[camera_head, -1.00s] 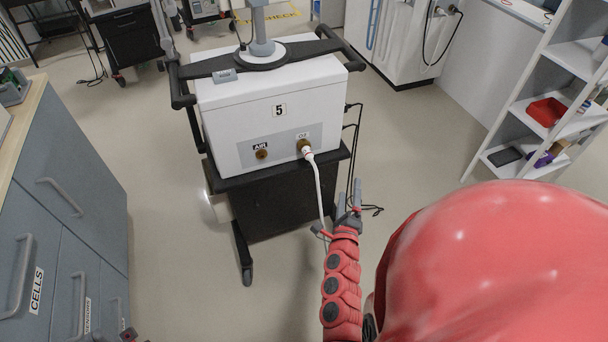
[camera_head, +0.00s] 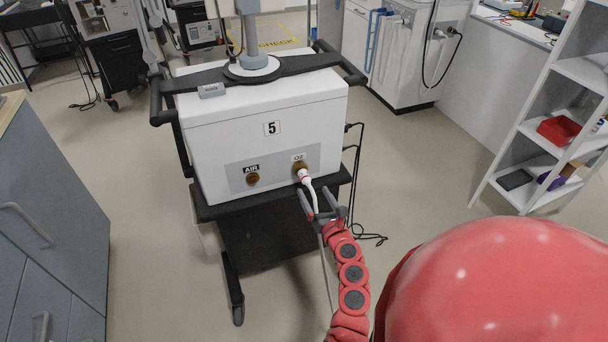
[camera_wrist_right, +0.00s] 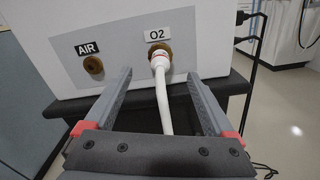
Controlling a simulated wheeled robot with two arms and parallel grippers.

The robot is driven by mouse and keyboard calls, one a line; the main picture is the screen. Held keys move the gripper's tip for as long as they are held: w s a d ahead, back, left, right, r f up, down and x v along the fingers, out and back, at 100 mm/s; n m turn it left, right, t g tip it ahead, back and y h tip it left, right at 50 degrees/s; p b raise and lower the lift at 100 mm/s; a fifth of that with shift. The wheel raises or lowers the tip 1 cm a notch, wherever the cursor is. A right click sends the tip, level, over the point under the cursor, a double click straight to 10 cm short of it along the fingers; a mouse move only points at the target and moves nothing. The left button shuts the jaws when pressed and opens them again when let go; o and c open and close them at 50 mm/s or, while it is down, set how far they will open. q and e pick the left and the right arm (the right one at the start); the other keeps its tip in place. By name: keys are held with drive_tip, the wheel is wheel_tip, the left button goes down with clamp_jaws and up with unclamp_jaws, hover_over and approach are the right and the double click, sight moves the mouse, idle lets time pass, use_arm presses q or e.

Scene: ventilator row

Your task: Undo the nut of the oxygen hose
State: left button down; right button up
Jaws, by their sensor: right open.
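The white ventilator (camera_head: 225,115), numbered 5, stands on a black cart. Its panel has a brass AIR port (camera_head: 252,179) and, to the right, a brass O2 port (camera_head: 299,168). The white oxygen hose (camera_head: 315,200) is joined at the O2 port and hangs down. In the wrist view the hose end with its white nut (camera_wrist_right: 159,64) sits at the brass O2 fitting (camera_wrist_right: 160,48). My right gripper (camera_head: 320,196) is open just below and in front of the port. In the wrist view its fingers (camera_wrist_right: 158,78) are apart on either side of the hose, not touching it. My left gripper is not in view.
Grey drawer cabinets (camera_head: 60,190) stand at the left. A white shelf unit (camera_head: 535,130) with a red bin (camera_head: 559,130) stands at the right. Black cables (camera_head: 357,170) hang off the ventilator's right side. Floor in front is clear.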

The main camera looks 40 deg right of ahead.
sight(307, 180)
drive_tip(key=b+x, duration=0.1)
drive_tip(key=x, duration=0.8)
drive_tip(key=shift+w, duration=0.2)
drive_tip(key=c, duration=1.4)
